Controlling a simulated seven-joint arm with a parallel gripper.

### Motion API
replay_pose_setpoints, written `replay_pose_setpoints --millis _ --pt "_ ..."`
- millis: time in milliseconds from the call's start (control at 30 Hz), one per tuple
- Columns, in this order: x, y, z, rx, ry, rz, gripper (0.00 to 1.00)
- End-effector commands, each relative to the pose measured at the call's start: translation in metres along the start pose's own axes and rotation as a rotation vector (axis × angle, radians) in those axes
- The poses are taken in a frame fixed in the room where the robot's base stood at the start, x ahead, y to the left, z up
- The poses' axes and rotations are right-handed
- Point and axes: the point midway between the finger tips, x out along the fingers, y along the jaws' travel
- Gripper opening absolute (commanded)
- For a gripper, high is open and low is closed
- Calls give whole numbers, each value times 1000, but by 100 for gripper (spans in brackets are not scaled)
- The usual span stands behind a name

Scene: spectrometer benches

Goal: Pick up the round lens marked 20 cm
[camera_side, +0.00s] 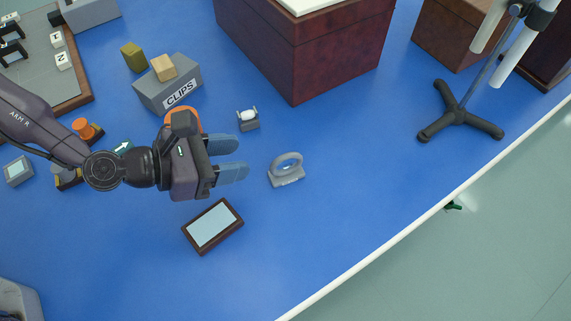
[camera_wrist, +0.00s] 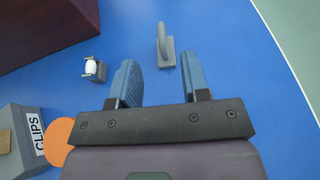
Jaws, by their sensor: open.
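A round lens (camera_side: 288,160) in a grey ring mount stands upright on a small grey base on the blue bench. In the wrist view the lens mount (camera_wrist: 164,42) is seen nearly edge-on, ahead of the fingers. No 20 cm marking is readable on it. My gripper (camera_side: 231,159) is open and empty, with its blue fingers pointing towards the lens from the left, apart from it. In the wrist view my gripper (camera_wrist: 159,78) has its two fingers spread, with the lens beyond the gap between them.
A small holder with a white piece (camera_side: 247,119) stands behind the lens. A brown-framed panel (camera_side: 213,226) lies in front of my gripper. The CLIPS box (camera_side: 166,91) and an orange round thing (camera_wrist: 57,141) are close by. Blue bench right of the lens is clear up to the white edge.

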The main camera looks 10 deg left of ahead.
Motion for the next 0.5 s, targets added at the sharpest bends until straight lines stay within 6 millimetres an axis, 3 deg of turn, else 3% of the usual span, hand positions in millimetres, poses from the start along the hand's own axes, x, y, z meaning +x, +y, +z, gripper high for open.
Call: replay_pose_setpoints --millis 200,500 --pt "41 -1 -1 4 1 -2 43" --pt "64 -1 -2 5 2 -3 43"
